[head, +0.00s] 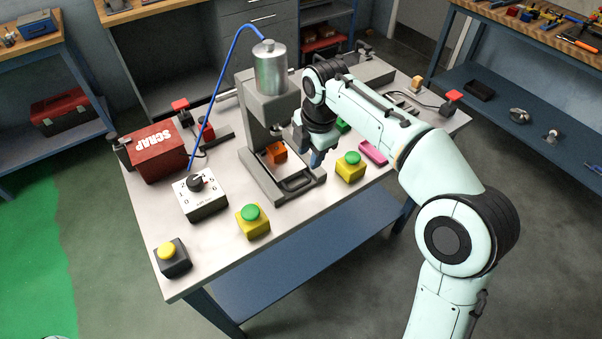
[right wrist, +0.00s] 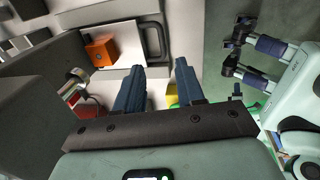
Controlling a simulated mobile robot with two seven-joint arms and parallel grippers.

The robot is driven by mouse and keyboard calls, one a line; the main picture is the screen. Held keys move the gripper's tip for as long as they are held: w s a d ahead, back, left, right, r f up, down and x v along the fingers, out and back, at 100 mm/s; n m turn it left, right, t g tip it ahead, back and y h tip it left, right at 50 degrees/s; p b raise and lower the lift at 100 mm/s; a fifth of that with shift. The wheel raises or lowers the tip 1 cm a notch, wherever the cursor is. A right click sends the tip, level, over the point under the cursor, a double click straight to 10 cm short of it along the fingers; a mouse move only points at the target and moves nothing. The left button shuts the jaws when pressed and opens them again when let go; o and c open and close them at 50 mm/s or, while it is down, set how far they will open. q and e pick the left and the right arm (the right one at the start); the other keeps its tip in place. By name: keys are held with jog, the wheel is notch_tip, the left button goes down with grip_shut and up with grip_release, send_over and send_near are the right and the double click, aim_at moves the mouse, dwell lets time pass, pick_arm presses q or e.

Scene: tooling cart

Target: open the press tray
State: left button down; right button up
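The grey press (head: 262,115) stands mid-table with a silver cylinder on top. Its tray (head: 284,172) lies in the base, with a dark bar handle (head: 297,184) at the front. An orange block (head: 277,152) rests on the tray. In the right wrist view, the handle (right wrist: 158,42) and orange block (right wrist: 100,50) lie beyond my fingers. My right gripper (right wrist: 160,88) is open and empty, apart from the handle. In the head view, this gripper (head: 316,160) is beside the press's right side, partly hidden by its wrist. My left gripper is not seen.
Green-topped yellow buttons stand at the front (head: 253,220) and right (head: 350,167) of the press. A dial box (head: 200,197) and red scrap bin (head: 158,150) are left. A pink item (head: 373,152) lies right. The front table strip is mostly clear.

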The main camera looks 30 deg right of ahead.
aim_at(304, 183)
jog(key=f, duration=0.4)
jog(key=w+f+b, duration=0.1)
jog(key=f, duration=0.2)
jog(key=w+f+b, duration=0.1)
jog(key=f, duration=0.3)
jog(key=shift+a+f, duration=0.1)
jog(key=shift+f, duration=0.25)
grip_shut()
